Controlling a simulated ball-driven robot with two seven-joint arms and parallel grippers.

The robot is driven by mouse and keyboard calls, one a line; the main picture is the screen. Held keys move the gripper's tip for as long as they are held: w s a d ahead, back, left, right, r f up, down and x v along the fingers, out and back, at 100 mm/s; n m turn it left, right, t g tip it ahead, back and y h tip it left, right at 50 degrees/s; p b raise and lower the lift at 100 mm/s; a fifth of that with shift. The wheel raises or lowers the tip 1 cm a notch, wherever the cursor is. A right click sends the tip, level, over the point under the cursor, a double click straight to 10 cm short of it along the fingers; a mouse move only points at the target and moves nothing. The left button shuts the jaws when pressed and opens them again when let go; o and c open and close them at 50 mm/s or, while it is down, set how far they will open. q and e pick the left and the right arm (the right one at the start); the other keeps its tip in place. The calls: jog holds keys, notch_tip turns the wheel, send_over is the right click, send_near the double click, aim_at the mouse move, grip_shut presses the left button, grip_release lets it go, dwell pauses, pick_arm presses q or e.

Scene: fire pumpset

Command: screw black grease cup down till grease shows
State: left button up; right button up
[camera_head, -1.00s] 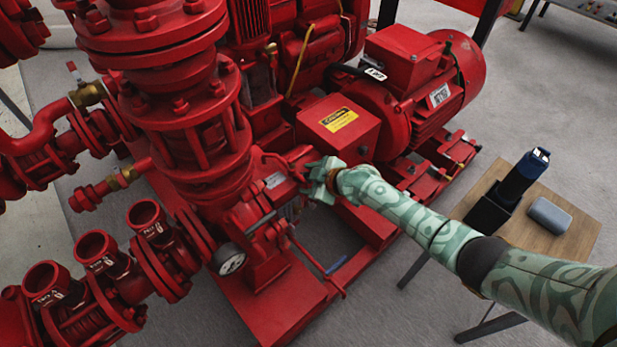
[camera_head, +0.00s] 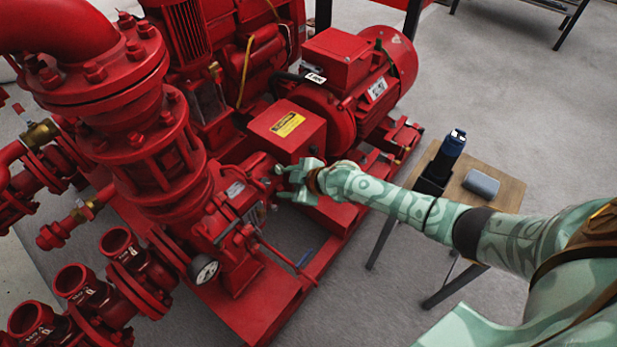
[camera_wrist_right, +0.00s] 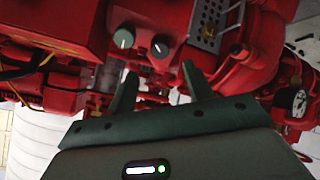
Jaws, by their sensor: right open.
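Two small round caps sit side by side on the red pump housing in the right wrist view: a black grease cup (camera_wrist_right: 159,46) and a green one (camera_wrist_right: 123,38). My right gripper (camera_wrist_right: 158,78) is open and empty, its fingers pointing at the housing just below the caps, apart from them. In the head view, the right gripper (camera_head: 284,182) hovers beside the pump's shaft end, fingers spread toward the red housing. The caps are too small to make out there. I cannot see any grease on the black cup. My left gripper is out of view.
A red motor (camera_head: 365,75) and a box with a yellow label (camera_head: 287,124) stand behind the gripper. A pressure gauge (camera_head: 204,270) and pipework lie left.

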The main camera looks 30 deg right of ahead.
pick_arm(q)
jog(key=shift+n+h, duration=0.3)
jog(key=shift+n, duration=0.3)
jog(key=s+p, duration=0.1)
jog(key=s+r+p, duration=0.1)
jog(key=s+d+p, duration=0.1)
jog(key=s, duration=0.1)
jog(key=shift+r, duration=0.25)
pick_arm(e)
jog(key=v, duration=0.7)
jog(key=shift+f, duration=0.1)
